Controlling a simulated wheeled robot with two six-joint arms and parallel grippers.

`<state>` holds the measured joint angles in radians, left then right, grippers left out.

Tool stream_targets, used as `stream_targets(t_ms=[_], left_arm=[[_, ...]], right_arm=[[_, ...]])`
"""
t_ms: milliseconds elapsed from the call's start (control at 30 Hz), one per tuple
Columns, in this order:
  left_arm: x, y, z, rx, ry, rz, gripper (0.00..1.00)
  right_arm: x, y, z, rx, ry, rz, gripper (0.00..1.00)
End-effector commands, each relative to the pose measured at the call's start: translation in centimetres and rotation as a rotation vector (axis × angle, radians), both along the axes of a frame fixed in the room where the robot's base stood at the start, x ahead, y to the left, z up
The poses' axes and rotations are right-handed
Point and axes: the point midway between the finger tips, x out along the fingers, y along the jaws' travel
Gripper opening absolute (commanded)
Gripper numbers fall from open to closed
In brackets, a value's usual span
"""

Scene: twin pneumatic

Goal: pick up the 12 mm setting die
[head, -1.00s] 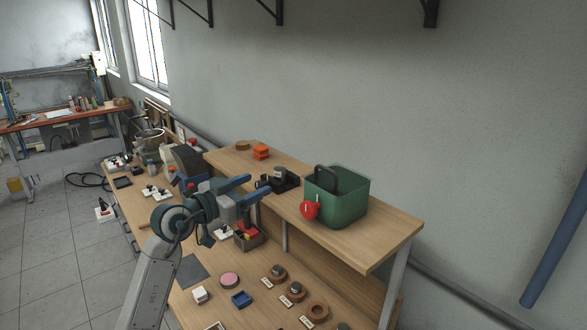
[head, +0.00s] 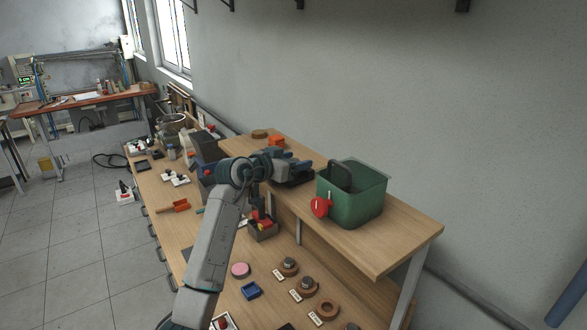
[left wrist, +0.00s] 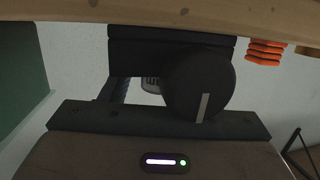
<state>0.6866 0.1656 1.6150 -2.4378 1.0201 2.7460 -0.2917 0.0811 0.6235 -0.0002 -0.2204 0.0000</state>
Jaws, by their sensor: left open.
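Several round brown-and-grey pieces that look like dies stand on the lower bench at the front right: one (head: 288,266), another (head: 308,286) and a ring-like one (head: 327,310). Small white tags lie beside them, but their print is too small to read, so I cannot tell which is the 12 mm setting die. My left gripper (head: 299,167) is open at the raised shelf, above or beside a black holder (head: 296,180) that it partly hides. In the left wrist view a dark block with a round black part (left wrist: 198,88) fills the middle. My right gripper is not in view.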

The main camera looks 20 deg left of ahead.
Motion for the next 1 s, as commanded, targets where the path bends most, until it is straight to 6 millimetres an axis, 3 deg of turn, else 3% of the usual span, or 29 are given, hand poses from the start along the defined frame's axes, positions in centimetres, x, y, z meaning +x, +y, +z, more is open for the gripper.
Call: stream_targets(t_ms=[133, 367, 667, 1000], left_arm=[[1.3, -0.7, -0.3, 0.000, 0.000, 0.000, 0.56], [1.4, -0.7, -0.4, 0.000, 0.000, 0.001, 0.56], [1.4, -0.7, -0.4, 0.000, 0.000, 0.000, 0.01], [1.4, -0.7, 0.0, 0.000, -0.002, 0.001, 0.00]], right_arm=[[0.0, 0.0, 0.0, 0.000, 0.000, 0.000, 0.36], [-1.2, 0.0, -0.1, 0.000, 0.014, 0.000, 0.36], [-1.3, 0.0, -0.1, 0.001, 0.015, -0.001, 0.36], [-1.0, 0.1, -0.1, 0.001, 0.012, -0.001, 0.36]])
